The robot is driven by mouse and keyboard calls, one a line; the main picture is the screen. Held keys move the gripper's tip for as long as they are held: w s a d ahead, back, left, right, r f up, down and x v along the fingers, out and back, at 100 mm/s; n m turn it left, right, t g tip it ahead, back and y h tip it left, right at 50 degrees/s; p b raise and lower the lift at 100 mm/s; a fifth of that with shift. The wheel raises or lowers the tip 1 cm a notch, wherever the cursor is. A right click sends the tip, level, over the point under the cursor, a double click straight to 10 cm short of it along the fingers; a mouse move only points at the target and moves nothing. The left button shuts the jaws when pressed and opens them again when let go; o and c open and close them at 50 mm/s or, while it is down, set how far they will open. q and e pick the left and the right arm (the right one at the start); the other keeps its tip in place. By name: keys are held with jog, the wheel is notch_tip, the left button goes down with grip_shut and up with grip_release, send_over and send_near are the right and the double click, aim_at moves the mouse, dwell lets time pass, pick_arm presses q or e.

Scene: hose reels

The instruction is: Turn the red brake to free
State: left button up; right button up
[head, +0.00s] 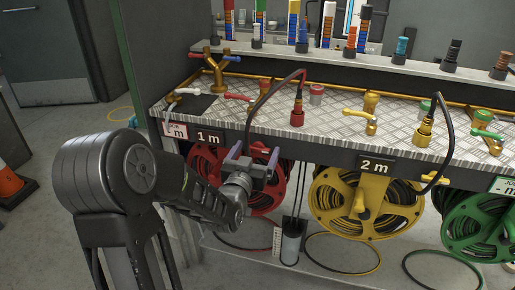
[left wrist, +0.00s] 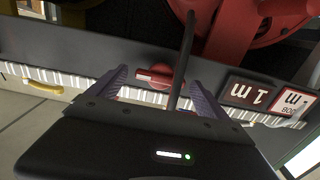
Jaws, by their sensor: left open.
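The red brake (left wrist: 158,76) shows in the left wrist view as a small red knob with a lever on the dark front rail below the bench edge. Its lever points to the left in that upside-down view. My left gripper (head: 254,157) is open in front of the rail, right of the 1 m sign (head: 208,138). In the left wrist view, its fingers (left wrist: 160,80) stand on either side of the brake, and I see no contact. In the head view the gripper hides the brake. The red reel (head: 274,197) hangs below. My right gripper is not in view.
A black hose (left wrist: 185,50) runs down close beside the brake, between the fingers in the wrist view. The yellow reel (head: 365,208) and green reel (head: 470,225) hang to the right. Valves and fittings stand on the metal bench top (head: 335,118). A grey cylinder (head: 291,246) stands below.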

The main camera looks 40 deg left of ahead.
pick_arm(q)
jog(key=c, duration=1.4)
jog(key=shift+o, duration=0.2)
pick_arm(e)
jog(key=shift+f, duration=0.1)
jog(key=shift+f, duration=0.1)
